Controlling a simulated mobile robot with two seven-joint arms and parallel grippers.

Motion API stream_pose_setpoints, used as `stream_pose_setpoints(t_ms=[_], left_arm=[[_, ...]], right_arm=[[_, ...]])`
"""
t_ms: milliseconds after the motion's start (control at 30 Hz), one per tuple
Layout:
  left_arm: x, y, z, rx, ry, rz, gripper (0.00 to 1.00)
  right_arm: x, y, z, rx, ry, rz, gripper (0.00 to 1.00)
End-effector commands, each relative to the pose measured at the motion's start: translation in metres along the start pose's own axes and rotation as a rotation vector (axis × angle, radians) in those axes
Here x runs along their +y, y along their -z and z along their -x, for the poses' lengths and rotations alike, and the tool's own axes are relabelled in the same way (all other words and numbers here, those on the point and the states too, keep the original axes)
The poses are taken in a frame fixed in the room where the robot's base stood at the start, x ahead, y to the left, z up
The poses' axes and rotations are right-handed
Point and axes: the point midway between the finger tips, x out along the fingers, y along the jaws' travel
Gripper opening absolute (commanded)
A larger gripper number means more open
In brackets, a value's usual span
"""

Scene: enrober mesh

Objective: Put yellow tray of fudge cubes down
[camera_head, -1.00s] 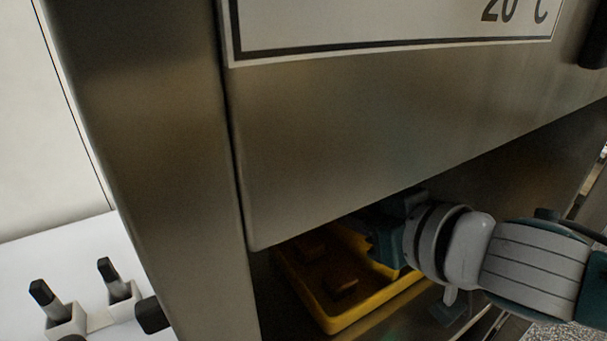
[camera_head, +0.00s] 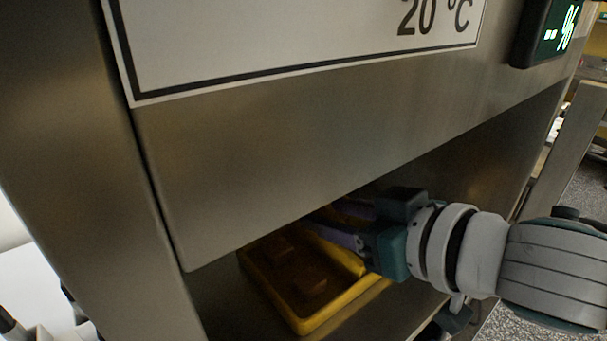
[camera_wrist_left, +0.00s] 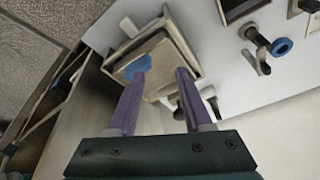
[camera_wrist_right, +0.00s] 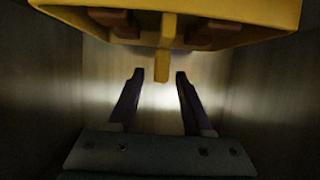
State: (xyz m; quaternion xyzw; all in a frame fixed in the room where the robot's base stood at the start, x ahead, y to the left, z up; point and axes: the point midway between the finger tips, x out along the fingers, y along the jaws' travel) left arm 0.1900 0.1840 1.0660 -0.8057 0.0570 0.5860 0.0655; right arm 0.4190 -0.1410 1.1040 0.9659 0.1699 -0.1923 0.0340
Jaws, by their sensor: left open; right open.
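The yellow tray (camera_head: 322,319) sits inside the dark opening of a steel cabinet, low in the head view, with brown fudge cubes (camera_head: 309,283) in it. My right gripper (camera_head: 330,222) reaches into the opening from the right, at the tray's far right side; its fingertips are partly hidden. In the right wrist view the tray (camera_wrist_right: 235,34) spans the top, with a yellow tab (camera_wrist_right: 162,64) pointing between my open, parallel fingers, with gaps on both sides. My left gripper (camera_wrist_left: 161,69) is open and empty, away from the tray, and shows only in the left wrist view.
The cabinet's steel front panel (camera_head: 300,150) hangs low over the opening, close above my right wrist. A steel post (camera_head: 75,170) stands at its left. White equipment with levers (camera_wrist_left: 262,50) and a blue-tipped part (camera_wrist_left: 137,66) lies beyond my left fingers.

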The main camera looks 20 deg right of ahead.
Motion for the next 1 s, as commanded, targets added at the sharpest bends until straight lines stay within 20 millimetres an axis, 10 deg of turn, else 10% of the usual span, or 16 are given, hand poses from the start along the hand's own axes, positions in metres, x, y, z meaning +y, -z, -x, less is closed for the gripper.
stream_pose_setpoints(t_ms=[300, 633, 1000], left_arm=[[0.001, 0.001, 0.001, 0.000, -0.002, 0.003, 0.50], [0.003, 0.001, 0.001, 0.001, -0.008, 0.010, 0.50], [0.002, 0.001, 0.001, 0.001, -0.006, 0.008, 0.50]], right_arm=[[0.000, -0.002, 0.060, -0.004, 0.000, 0.001, 0.50], [0.003, -0.007, 0.081, -0.054, -0.083, -0.023, 0.50], [-0.023, -0.107, 0.173, -0.738, -0.215, -0.115, 0.50]])
